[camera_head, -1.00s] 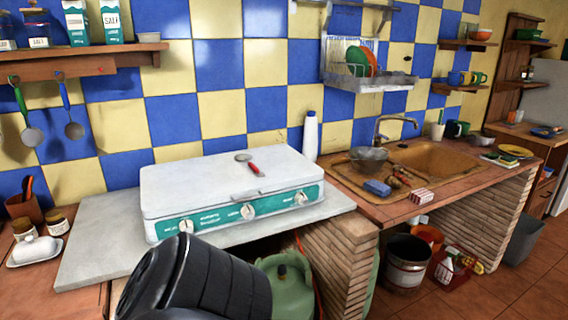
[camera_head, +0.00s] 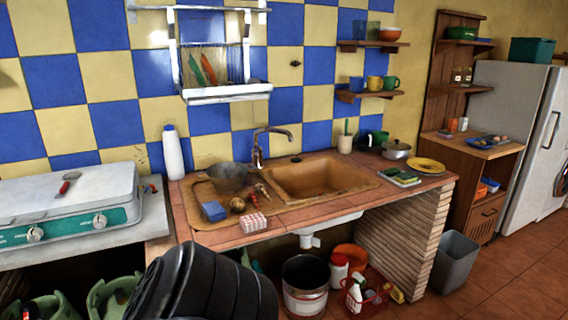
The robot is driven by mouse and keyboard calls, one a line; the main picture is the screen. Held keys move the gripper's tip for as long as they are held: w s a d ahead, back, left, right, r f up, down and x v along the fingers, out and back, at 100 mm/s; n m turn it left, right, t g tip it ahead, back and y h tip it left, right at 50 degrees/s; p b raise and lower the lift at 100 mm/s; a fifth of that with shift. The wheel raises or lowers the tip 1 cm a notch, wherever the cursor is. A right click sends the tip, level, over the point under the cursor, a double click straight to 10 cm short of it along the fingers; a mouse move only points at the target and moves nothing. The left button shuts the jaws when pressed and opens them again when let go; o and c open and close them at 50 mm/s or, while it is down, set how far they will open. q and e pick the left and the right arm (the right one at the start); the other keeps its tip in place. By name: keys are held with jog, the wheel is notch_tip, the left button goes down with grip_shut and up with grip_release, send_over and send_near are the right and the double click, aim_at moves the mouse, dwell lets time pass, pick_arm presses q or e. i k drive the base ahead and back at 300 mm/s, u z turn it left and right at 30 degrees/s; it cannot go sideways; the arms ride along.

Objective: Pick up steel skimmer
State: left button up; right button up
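No utensil that I can surely call the steel skimmer shows now. A small utensil with a red handle (camera_head: 68,182) lies on the closed white lid of the stove (camera_head: 80,190) at the left; its metal head is too small to tell its type. The wall hooks with hanging utensils are out of view.
The brick counter (camera_head: 300,225) holds a sink (camera_head: 310,180), a metal bowl (camera_head: 228,177) and a white bottle (camera_head: 173,153). Below stand a metal bucket (camera_head: 305,285) and a red caddy (camera_head: 375,295). A grey bin (camera_head: 455,258) stands right. Floor at the right is clear.

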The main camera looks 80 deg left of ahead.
aim_at(72, 175)
jog(key=i, duration=0.55)
jog(key=u, duration=4.65)
jog(key=i, duration=0.25)
jog(key=z, duration=0.1)
